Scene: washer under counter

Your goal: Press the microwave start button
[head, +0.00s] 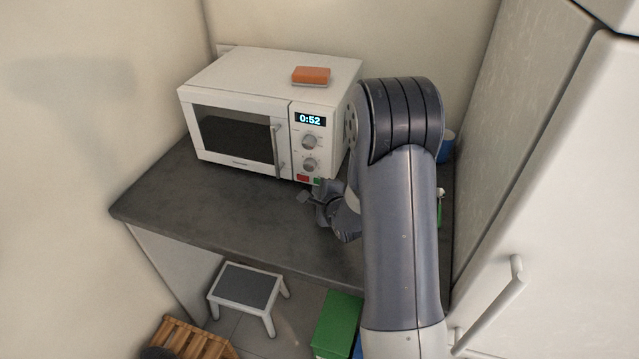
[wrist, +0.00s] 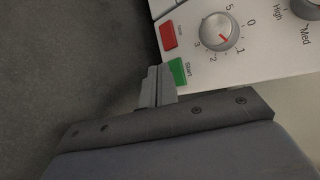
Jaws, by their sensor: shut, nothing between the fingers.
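The white microwave (head: 235,92) stands on the dark counter with its door closed, and its display (head: 310,119) reads 0:52. The green start button (wrist: 178,72) is at the bottom of the control panel, beside the red button (wrist: 169,35). In the head view a bit of the start button (head: 317,182) shows next to the red button (head: 302,178). My gripper (wrist: 157,76) is shut and empty, its fingertips right at the edge of the start button. I cannot tell whether they touch it. In the head view my gripper (head: 305,197) is just below the panel.
An orange sponge-like block (head: 311,75) lies on top of the microwave. The counter (head: 180,200) is clear in front of the door. A blue object (head: 447,147) stands behind my arm. A step stool (head: 248,287), a green box (head: 336,323) and a wooden crate (head: 190,340) are below.

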